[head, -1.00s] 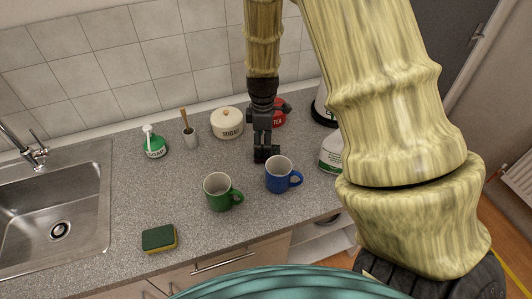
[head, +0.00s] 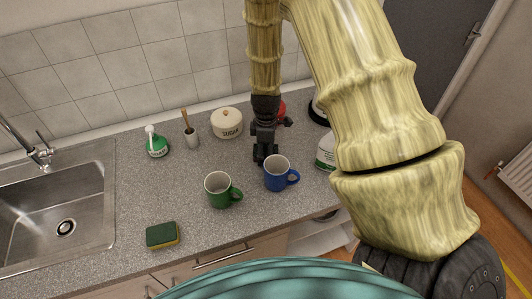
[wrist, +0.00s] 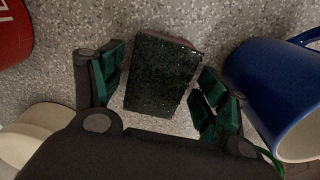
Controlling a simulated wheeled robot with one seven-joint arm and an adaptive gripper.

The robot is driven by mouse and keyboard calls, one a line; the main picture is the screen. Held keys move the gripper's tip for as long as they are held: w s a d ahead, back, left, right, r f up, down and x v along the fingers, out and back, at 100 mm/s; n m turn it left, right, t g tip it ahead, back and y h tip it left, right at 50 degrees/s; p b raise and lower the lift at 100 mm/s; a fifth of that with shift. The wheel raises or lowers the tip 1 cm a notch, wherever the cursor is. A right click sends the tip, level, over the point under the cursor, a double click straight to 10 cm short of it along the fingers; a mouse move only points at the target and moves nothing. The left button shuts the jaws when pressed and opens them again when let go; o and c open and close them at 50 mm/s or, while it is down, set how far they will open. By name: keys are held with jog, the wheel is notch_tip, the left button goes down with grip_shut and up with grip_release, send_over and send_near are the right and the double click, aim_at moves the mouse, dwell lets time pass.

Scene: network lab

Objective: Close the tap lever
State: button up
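The tap (head: 20,140) stands behind the steel sink at the far left of the head view. Its thin lever (head: 43,142) sticks up at a slant beside the spout. My gripper (head: 263,157) is far to the right of the tap, low over the worktop behind the blue mug (head: 281,173). In the wrist view my gripper (wrist: 160,85) is open, with green-padded fingers on either side of a dark speckled block (wrist: 160,75). Gaps show between the pads and the block. I cannot tell whether the block rests on the worktop; it is not clear in the head view.
A green mug (head: 218,190), a sponge (head: 162,235), a soap bottle (head: 156,143), a brush pot (head: 191,138) and a sugar jar (head: 227,123) stand between the sink (head: 95,215) and my gripper. A red tin (wrist: 14,30) and the blue mug flank my gripper.

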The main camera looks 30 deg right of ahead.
aim_at(266, 150)
jog(key=shift+w+f, duration=0.15)
jog(key=shift+w, duration=0.1)
jog(key=c, duration=0.4)
jog(key=shift+s, duration=0.1)
jog(key=shift+c, duration=0.7)
jog(key=shift+c, duration=0.2)
jog(key=shift+r, duration=0.2)
jog(key=shift+r+b, duration=1.7)
jog(key=shift+r, duration=3.2)
